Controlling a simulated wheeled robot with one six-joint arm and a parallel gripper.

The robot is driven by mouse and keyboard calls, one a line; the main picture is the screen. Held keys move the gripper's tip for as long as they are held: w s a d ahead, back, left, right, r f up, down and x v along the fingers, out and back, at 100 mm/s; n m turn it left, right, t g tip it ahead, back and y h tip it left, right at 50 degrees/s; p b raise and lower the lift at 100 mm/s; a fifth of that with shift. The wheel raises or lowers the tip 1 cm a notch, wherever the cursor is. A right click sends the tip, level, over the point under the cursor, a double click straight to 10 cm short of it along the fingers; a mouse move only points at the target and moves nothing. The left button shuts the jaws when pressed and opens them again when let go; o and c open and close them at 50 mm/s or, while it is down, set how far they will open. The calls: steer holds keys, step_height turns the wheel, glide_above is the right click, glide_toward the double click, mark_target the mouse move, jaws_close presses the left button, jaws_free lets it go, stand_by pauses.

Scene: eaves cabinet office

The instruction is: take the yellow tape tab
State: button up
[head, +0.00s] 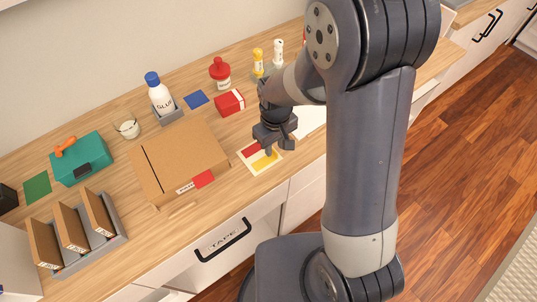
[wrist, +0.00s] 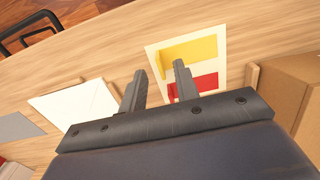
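The yellow tape tab (head: 265,162) lies on a pale card (head: 247,164) near the front edge of the counter. It also shows in the wrist view (wrist: 190,51), with the red tab (wrist: 193,86) beside it on the same card. My gripper (head: 279,150) is above the card, close to the tabs. In the wrist view my gripper (wrist: 159,72) has its two fingers apart with nothing between them. One fingertip overlaps the card near the tabs; the other is off to its side. I cannot tell the height of the fingers above the card.
A cardboard box (head: 178,158) stands left of the card, with a small wooden strip (wrist: 252,88) between. A white sheet (wrist: 78,108) lies on the other side. A red box (head: 229,103) and glue bottle (head: 160,97) stand behind. A drawer labelled TAPE (head: 222,240) is below.

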steer(key=shift+s+f, duration=0.15)
steer(key=shift+f, duration=0.45)
steer(key=shift+c, duration=0.2)
jaws_close()
